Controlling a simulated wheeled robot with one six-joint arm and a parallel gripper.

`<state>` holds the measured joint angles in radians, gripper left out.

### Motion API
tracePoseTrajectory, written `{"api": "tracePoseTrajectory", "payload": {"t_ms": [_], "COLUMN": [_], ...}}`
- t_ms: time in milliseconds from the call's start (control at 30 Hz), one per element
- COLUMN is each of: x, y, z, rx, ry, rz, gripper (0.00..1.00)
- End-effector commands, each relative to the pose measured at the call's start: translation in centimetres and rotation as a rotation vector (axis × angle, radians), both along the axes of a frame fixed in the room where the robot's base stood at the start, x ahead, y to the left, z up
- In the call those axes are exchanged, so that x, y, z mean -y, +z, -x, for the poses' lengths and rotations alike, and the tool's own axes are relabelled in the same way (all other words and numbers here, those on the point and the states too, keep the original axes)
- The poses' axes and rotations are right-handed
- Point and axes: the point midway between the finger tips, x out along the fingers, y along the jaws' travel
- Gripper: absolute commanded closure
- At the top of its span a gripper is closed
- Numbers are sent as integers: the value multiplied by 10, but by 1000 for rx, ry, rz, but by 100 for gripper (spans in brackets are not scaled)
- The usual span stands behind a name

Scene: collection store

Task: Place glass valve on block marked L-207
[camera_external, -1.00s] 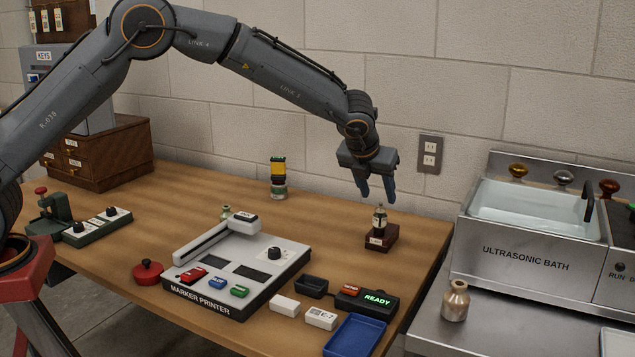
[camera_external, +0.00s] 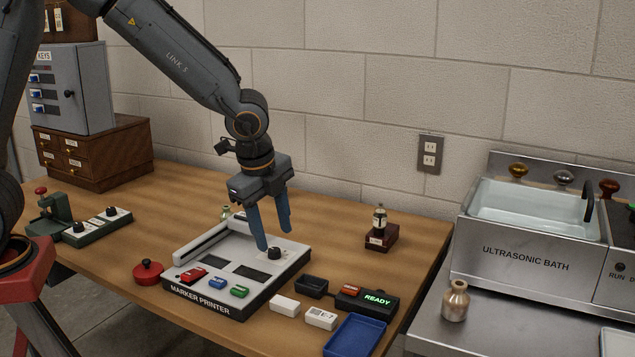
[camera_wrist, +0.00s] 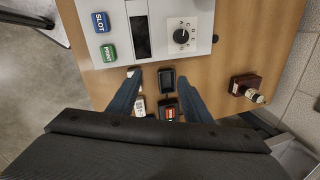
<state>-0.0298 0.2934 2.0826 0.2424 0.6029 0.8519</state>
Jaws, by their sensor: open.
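A small glass piece with a dark lower part and a pale band, which looks like the glass valve (camera_external: 379,220), stands upright on a dark red-brown block (camera_external: 388,240). The block has a pale label too small to read, so I cannot tell if it says L-207. Both also show in the wrist view, the glass piece (camera_wrist: 255,97) and the block (camera_wrist: 240,83), to the right of my fingers. My gripper (camera_external: 274,239) is open and empty, over the right part of the marker printer, well left of the block. Its two fingers are apart in the wrist view (camera_wrist: 150,80).
The marker printer (camera_external: 222,293) fills the table's middle. In front of it are white blocks (camera_external: 284,305), a black tray (camera_external: 312,287), a READY box (camera_external: 366,299) and a blue tray (camera_external: 355,335). The ultrasonic bath (camera_external: 525,255) is at right.

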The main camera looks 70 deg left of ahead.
Motion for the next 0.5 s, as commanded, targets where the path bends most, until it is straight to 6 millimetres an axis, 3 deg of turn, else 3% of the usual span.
{"api": "tracePoseTrajectory", "payload": {"t_ms": [33,200,333,500], "x": [8,31,42,48], "y": [-2,-18,-27,-32], "z": [33,131,183,212], "rx": [-6,-35,-57,-69], "ry": [129,589,840,990], "rz": [42,157,201,220], "gripper": [55,55,55,55]}}
